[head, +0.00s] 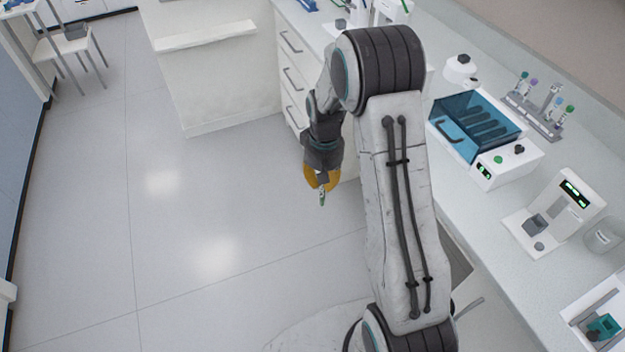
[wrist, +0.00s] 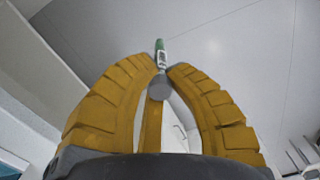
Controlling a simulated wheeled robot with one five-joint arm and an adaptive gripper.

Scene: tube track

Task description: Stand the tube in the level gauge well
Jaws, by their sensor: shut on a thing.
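My gripper (head: 321,184) hangs over the open floor to the left of the bench, its yellow fingers pointing down. It is shut on the tube (head: 322,198), a small pale tube with a green end that sticks out below the fingertips. In the wrist view the tube (wrist: 161,62) sits between the fingertips, its green end away from the camera and a dark grey round end towards it. A white instrument (head: 562,212) with a green-lit display and a small grey block stands on the right bench; it may be the level gauge, but no label is readable.
The bench (head: 470,205) also carries a blue-lidded machine (head: 475,125), a rack of tubes (head: 540,108), a white bottle (head: 460,70) and a tray with a teal block (head: 603,327). Drawers (head: 290,75) lie behind my gripper. The floor (head: 220,200) at left is clear.

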